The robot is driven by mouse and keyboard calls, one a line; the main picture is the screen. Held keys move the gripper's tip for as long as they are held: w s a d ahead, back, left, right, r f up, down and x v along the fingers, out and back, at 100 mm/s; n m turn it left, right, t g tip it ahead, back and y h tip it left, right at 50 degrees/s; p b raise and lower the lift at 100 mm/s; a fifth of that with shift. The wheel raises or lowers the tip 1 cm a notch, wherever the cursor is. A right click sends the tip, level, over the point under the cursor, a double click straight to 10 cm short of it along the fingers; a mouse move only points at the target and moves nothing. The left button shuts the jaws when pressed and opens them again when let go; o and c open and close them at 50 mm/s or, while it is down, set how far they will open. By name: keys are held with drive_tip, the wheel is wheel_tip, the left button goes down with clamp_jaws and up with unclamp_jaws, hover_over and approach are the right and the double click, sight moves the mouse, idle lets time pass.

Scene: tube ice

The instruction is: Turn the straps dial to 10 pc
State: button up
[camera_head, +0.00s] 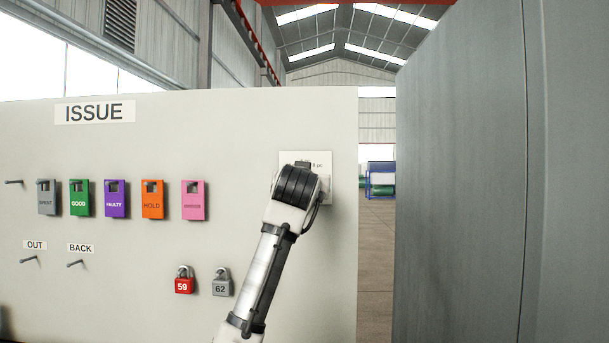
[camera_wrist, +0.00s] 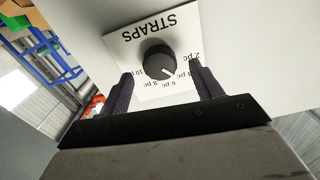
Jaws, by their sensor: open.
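The straps dial is a round black knob (camera_wrist: 159,62) on a white plate labelled STRAPS (camera_wrist: 125,38), which appears upside down in the wrist view. Markings from 2 pc to 10 pc run around the knob. Its pale pointer line points down and right in that view, around the 4 pc to 6 pc side; the exact mark is hard to read. My gripper (camera_wrist: 160,72) is open, one finger on either side of the knob, apart from it. In the head view the white plate (camera_head: 322,160) is mostly hidden behind my arm.
The grey ISSUE board (camera_head: 230,130) carries several coloured tags, including a pink one (camera_head: 194,200), left of my arm. A red padlock (camera_head: 184,283) and a grey padlock (camera_head: 222,285) hang below. A tall grey panel (camera_head: 460,190) stands on the right.

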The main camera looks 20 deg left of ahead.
drive_tip(key=shift+x, duration=1.15)
drive_tip(key=c, duration=1)
drive_tip(key=shift+p, duration=0.4)
drive_tip(key=m+p, duration=1.1)
drive_tip(key=m, duration=1.2)
drive_tip(key=shift+r+m, duration=0.1)
drive_tip(key=shift+m, duration=0.3)
